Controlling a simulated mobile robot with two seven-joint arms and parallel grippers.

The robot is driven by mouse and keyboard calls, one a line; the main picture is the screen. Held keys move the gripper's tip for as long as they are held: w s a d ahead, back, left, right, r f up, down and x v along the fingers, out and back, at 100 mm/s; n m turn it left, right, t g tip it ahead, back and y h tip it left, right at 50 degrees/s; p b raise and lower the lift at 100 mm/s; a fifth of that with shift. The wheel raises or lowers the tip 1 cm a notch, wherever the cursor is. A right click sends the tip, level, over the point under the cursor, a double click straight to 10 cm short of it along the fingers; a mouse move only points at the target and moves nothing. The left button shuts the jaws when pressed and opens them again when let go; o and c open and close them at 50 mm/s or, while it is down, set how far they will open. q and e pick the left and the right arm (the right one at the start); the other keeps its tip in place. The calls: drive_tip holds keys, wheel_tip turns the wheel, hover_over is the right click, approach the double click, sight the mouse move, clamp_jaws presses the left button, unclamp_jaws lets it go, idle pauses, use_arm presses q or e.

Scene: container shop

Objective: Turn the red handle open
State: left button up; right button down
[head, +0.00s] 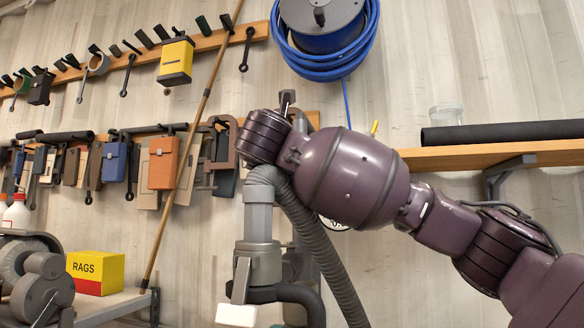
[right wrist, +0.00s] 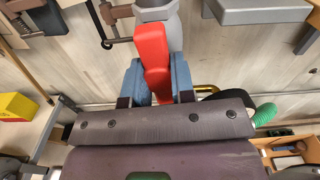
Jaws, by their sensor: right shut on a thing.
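In the right wrist view the red handle (right wrist: 151,48) is a long bright red lever. It runs down from a grey fitting (right wrist: 156,12) and its lower end lies between the blue fingers of my right gripper (right wrist: 158,82). The gripper is shut on the handle. In the head view my right arm comes in from the right and covers the place where the handle would be; the handle and the fingers do not show there. My left gripper is in neither view.
A blue hose reel (head: 322,40) hangs on the wall above my arm. A grey corrugated hose (head: 327,250) and pipe stand below it. Tools hang on racks at left, beside a leaning wooden pole (head: 191,137). A yellow RAGS box (head: 94,270) and a right wall shelf (head: 490,153) are nearby.

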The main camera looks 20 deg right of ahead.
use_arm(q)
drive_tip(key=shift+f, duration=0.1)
use_arm(e)
drive_tip(key=shift+m, duration=0.5)
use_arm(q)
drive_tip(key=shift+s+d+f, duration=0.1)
use_arm(e)
drive_tip(key=c, duration=1)
unclamp_jaws()
drive_tip(key=shift+o, duration=0.2)
use_arm(q)
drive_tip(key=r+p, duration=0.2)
drive_tip(key=p, duration=0.1)
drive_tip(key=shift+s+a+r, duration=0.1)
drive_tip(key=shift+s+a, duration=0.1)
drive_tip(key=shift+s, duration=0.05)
use_arm(e)
drive_tip(key=v, duration=1)
drive_tip(key=shift+s+a, duration=0.25)
drive_tip(key=shift+s, duration=0.1)
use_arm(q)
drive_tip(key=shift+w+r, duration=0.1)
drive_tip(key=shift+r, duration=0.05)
